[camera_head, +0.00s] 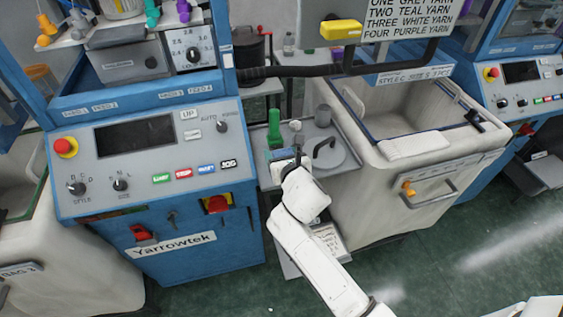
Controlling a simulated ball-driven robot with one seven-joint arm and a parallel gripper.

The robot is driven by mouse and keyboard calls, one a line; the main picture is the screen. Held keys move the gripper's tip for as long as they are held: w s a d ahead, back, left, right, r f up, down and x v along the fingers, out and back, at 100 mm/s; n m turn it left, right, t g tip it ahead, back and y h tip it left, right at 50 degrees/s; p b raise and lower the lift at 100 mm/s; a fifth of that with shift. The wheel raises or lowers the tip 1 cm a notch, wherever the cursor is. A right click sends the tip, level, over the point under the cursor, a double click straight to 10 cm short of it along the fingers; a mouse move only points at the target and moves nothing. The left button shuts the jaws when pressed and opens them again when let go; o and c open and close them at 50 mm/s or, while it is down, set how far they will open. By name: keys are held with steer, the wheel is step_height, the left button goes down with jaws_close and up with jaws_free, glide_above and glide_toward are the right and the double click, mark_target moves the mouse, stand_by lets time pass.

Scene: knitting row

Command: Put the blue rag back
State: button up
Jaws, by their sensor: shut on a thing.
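My white arm reaches from the lower right up to the small grey side table (264,177) between the blue machine and the white bin. My gripper (288,162) is at the table's left part, just in front of a green bottle-like thing (274,128). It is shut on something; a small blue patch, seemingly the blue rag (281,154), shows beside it. My wrist hides most of the fingers and the rag. I cannot tell whether the rag touches the table.
The blue machine's control panel (150,150) is close on the left, the large white bin (400,175) on the right. Green floor (450,260) is clear at lower right.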

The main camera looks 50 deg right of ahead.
steer(key=shift+f, duration=1.6)
steer(key=shift+f, duration=0.1)
steer(key=o, duration=0.9)
steer(key=shift+o, duration=0.2)
